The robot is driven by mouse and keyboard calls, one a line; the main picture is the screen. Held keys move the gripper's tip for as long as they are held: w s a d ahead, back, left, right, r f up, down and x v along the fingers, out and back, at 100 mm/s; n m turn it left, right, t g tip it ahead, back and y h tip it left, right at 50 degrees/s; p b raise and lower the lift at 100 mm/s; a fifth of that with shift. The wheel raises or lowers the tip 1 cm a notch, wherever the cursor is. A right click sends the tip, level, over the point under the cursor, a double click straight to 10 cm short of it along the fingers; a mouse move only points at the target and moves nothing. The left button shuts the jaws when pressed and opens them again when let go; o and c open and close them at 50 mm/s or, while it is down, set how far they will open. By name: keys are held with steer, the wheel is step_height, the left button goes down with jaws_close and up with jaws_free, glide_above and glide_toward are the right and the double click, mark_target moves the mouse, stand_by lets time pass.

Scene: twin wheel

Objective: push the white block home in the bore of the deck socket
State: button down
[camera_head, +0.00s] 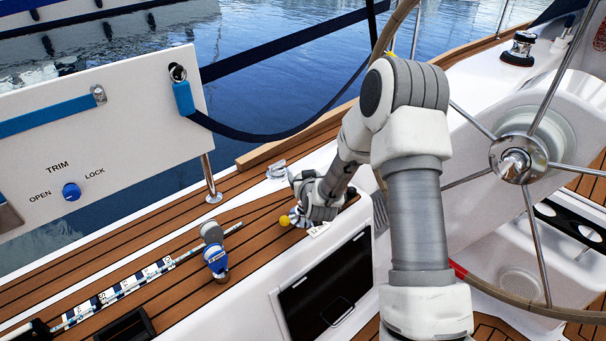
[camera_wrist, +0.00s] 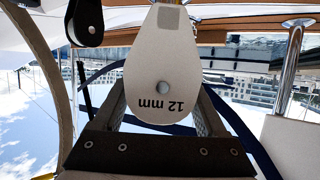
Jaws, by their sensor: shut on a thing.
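The white block (camera_wrist: 160,65), a rounded cheek marked "12 mm" with a round pin in its middle, fills the centre of the wrist view. My gripper (camera_wrist: 162,100) is shut on it, one finger along each side. A tan part shows at the block's far end, at the top edge of that view. In the head view my gripper (camera_head: 300,212) is low over the side deck, and the block is mostly hidden by it. The deck socket and its bore cannot be made out, so I cannot tell how far the block is in.
A small yellow knob (camera_head: 284,220) shows beside my gripper. A blue and grey fitting (camera_head: 216,258) stands on the teak deck to the left. A white panel (camera_head: 90,140) with a blue knob stands further left. The steering wheel hub (camera_head: 518,160) is at the right.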

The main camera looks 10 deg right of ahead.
steer(key=shift+f, duration=1.35)
jaws_free()
steer(key=shift+f, duration=0.1)
steer(key=p+v, duration=0.4)
steer(key=v, duration=1.3)
steer(key=shift+s, duration=0.25)
steer(key=shift+s, duration=0.15)
